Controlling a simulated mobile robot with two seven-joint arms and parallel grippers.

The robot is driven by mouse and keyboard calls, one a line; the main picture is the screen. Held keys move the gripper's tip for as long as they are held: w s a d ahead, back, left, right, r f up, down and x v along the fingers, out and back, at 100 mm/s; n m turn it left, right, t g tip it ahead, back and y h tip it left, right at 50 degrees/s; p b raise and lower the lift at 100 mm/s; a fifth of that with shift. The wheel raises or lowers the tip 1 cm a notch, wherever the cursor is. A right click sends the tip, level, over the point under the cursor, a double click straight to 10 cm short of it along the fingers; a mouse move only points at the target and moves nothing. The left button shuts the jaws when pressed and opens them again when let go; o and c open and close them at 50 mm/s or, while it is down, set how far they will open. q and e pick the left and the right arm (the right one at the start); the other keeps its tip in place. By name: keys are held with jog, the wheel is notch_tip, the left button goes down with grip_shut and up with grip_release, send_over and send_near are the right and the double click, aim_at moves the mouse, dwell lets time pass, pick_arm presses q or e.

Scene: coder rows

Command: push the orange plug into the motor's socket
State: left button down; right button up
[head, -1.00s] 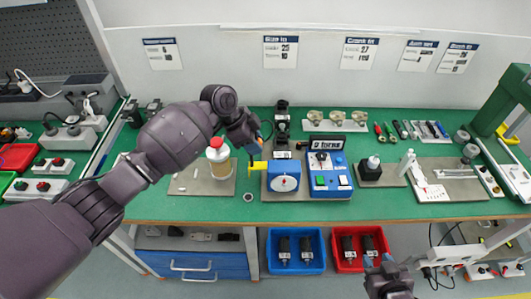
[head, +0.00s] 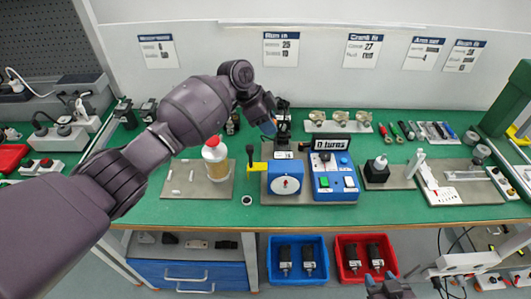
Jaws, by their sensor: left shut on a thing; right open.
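My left gripper (head: 271,125) is shut at the back middle of the bench, just left of a dark upright device (head: 283,113). A small orange patch, seemingly the orange plug (head: 274,121), shows at its fingertips; most of it is hidden. The dark device may be the motor; its socket cannot be made out, nor whether plug and device touch. My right gripper (head: 384,278) is open and empty at the bottom edge, in front of the bench.
A blue box with a white dial (head: 286,186), a blue control box (head: 334,178) and a black lever (head: 250,154) on a yellow base stand in front. A red-capped bottle (head: 215,160) is to the left. Blue (head: 270,265) and red (head: 341,270) bins sit below.

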pick_arm(q)
jog(key=w+d+b, duration=0.4)
jog(key=w+b, duration=0.3)
pick_arm(e)
notch_tip(320, 180, down, 6)
jog(key=shift+w+a, duration=0.3)
jog(key=shift+w, duration=0.05)
pick_arm(q)
jog(key=shift+w+d, duration=0.1)
pick_arm(e)
jog(key=shift+s+f, duration=0.1)
jog(key=shift+f, duration=0.1)
pick_arm(q)
jog(key=shift+f+b, duration=0.55)
jog(key=shift+f, duration=0.95)
pick_arm(e)
jog(key=shift+s+a+f+g, duration=0.1)
jog(key=shift+s+f+g, duration=0.1)
jog(key=shift+f, duration=0.2)
jog(key=shift+s+f+g, duration=0.1)
jog(key=shift+f+g, duration=0.1)
jog(key=shift+f, duration=0.2)
